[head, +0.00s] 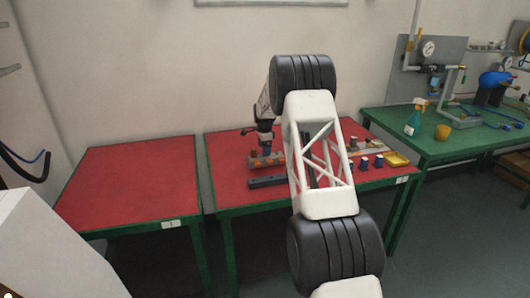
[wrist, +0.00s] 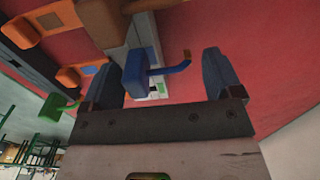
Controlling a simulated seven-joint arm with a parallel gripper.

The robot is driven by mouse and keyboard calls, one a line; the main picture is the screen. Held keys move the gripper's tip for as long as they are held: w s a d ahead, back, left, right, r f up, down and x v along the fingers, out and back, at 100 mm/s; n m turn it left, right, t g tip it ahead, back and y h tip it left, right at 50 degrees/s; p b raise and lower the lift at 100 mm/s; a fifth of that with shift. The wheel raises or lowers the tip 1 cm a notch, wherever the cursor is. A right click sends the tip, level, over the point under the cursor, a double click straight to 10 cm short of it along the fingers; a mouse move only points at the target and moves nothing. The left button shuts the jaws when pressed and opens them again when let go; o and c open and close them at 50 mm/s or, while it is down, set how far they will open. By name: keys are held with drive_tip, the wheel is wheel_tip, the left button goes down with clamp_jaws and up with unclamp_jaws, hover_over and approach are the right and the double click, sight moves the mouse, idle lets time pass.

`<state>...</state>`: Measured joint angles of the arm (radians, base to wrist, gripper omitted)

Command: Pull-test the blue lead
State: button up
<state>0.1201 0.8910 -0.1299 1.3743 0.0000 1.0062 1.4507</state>
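The blue lead (wrist: 160,70) shows in the wrist view as a blue piece with a thin arm and a copper-coloured tip, at a grey block (wrist: 146,35). My gripper (wrist: 165,80) is open, its two dark fingers on either side of the blue lead. The left finger is close to the blue body; I cannot tell whether they touch. The right finger is clear of it. In the head view my gripper (head: 265,138) points down over the orange-and-grey part (head: 268,161) on the red table; the blue lead cannot be made out there.
A green lead (wrist: 58,107) and orange blocks (wrist: 70,76) lie left of my fingers in the wrist view. A dark bar (head: 267,182) lies in front on the red table (head: 232,188). Small blue-and-white pieces (head: 365,163) and a yellow tray (head: 397,159) stand right. The left red table (head: 130,183) is clear.

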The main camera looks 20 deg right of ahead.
drive_tip(key=c, duration=0.8)
drive_tip(key=shift+r, duration=0.25)
drive_tip(key=shift+c, duration=0.2)
idle(0.6)
drive_tip(key=o, duration=1.1)
drive_tip(key=shift+f, duration=0.1)
drive_tip(key=shift+r, duration=3.45)
